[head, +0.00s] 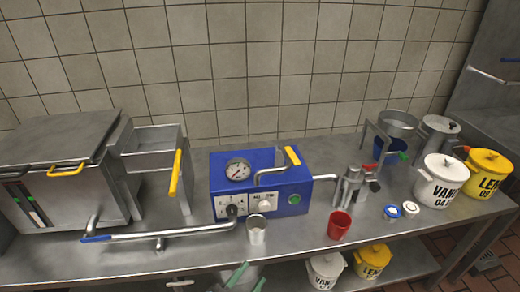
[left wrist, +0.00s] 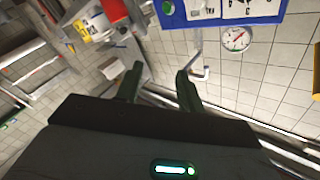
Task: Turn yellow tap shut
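The yellow tap handle (head: 292,155) sits on top of the blue machine (head: 222,186), at the right end of a bent steel pipe (head: 270,172). The machine also shows in the left wrist view (left wrist: 205,12), with its round gauge (left wrist: 237,38) and a thin bent pipe (left wrist: 197,55). My left gripper (head: 245,277) is at the bottom edge of the head view, in front of the bench and apart from the tap. In the left wrist view its dark green fingers (left wrist: 158,86) stand apart with nothing between them. My right gripper is not in view.
A steel cup (head: 256,236) stands before the machine, a red cup (head: 339,225) to its right. A blue-handled pipe (head: 130,237) runs along the left bench front. White (head: 437,188) and yellow (head: 484,181) buckets stand right.

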